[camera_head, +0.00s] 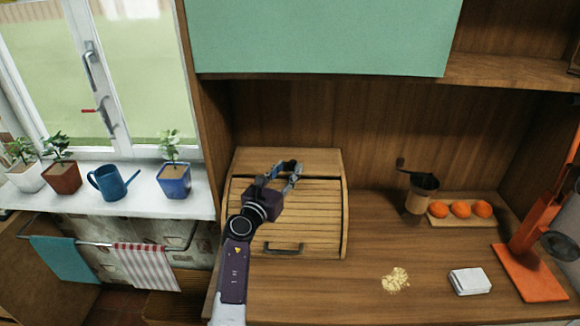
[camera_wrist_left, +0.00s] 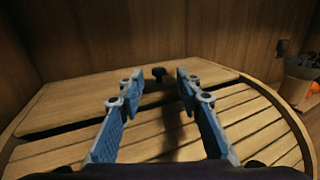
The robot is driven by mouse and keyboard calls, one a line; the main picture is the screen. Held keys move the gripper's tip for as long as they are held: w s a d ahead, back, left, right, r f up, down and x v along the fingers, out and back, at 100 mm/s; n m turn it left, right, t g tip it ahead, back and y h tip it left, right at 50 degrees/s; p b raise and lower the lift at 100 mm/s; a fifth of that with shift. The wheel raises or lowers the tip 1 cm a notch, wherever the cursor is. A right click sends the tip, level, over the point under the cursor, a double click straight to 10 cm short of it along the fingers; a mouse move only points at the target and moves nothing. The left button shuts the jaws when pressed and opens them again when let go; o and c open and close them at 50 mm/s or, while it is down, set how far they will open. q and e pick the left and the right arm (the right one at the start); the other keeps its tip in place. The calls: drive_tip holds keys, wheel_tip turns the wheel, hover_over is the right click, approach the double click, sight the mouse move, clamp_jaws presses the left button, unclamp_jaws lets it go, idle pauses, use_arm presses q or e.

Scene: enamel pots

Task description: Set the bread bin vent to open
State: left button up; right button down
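The wooden bread bin (camera_head: 318,225) with a slatted roll front and a dark handle (camera_head: 284,249) stands on the counter; the front is down. Its flat top (camera_head: 310,159) also shows in the left wrist view (camera_wrist_left: 90,98). A small dark knob (camera_wrist_left: 159,73), perhaps the vent control, sits on that top, ahead of and between my fingers. My left gripper (camera_head: 288,170) is over the upper part of the bin; in the left wrist view its blue fingers (camera_wrist_left: 158,88) are apart with nothing held between them. The vent's setting cannot be made out. My right gripper is not in view.
A hand grinder (camera_head: 418,195), a board with oranges (camera_head: 460,211), a white box (camera_head: 470,281) and an orange stand (camera_head: 530,250) are on the right. Crumbs (camera_head: 396,280) lie on the counter. A green cabinet panel (camera_head: 320,35) hangs above.

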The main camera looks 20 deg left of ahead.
sight(293, 164)
use_arm(q)
drive_tip(key=shift+w+f, duration=0.15)
drive_tip(key=shift+w, duration=1.15)
drive_tip(key=c, duration=0.8)
clamp_jaws()
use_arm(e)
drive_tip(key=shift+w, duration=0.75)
